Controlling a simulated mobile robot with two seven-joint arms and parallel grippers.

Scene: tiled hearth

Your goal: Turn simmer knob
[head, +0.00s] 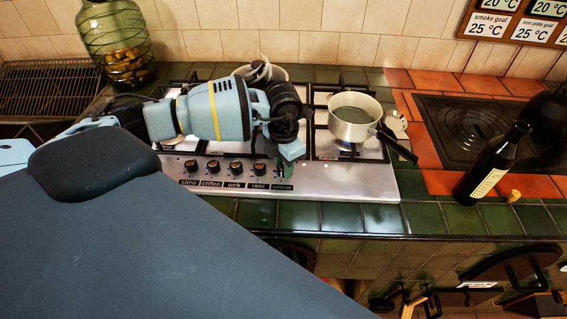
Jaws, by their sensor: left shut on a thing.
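The simmer knob (283,171) is the rightmost of several black knobs on the steel front of the hob (330,183), above a label that reads "simmer". My left gripper (284,164) comes down over it from above and is shut on it. The gripper hides part of the knob, so I cannot tell its turn angle. My right gripper is not in view.
A pot (351,124) with a black handle stands over a blue flame on the right burner. A dark bottle (490,163) and a small yellow item (513,196) stand further right, near a black hotplate (470,130). A green glass jar (117,45) stands at the back left.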

